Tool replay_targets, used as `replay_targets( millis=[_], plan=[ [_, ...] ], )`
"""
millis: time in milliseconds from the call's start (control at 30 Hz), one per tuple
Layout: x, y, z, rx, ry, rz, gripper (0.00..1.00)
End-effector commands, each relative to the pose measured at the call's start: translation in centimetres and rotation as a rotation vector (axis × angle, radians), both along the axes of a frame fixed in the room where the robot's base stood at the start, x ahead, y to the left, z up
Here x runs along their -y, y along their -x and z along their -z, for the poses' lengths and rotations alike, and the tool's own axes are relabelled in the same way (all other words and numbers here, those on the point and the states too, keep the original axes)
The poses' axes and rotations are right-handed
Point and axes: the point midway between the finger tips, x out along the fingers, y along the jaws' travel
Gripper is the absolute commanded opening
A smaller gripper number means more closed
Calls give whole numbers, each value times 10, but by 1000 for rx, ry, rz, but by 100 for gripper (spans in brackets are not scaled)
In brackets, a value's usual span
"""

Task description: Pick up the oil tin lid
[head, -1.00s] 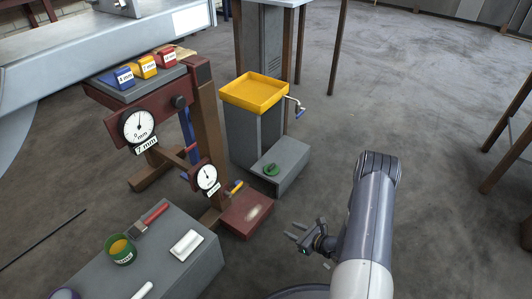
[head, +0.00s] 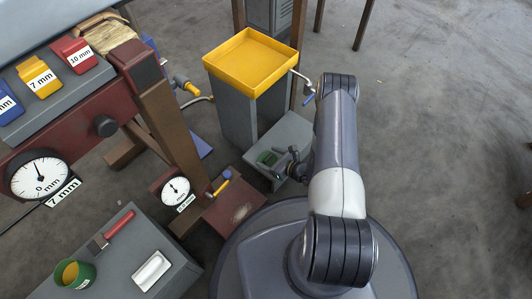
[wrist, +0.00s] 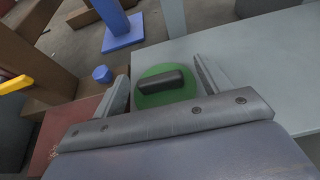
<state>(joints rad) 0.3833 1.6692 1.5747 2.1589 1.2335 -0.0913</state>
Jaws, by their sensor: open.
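The oil tin lid is a green disc with a dark bar handle (wrist: 160,94). In the wrist view it lies on a grey surface, between and just beyond my two open fingers. My gripper (wrist: 163,90) is open and empty. In the head view the lid (head: 267,158) sits on the low grey block (head: 296,132), with my gripper (head: 281,165) close at its right. A green tin (head: 75,273) with yellowish contents stands on the grey bench at lower left.
A yellow tray (head: 250,62) on a grey pedestal with a crank (head: 308,99) stands behind the block. A dial gauge (head: 176,190) and a reddish base (head: 236,205) are to the left. A brush (head: 112,230) and white block (head: 151,270) lie on the bench.

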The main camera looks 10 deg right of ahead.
Motion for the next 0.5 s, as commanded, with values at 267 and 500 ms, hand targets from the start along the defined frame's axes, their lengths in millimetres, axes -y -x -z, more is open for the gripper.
replay_targets(
  millis=[267,500],
  plan=[
    [-5,1,4,1,1,4,73],
    [-5,1,4,1,1,4,59]
  ],
)
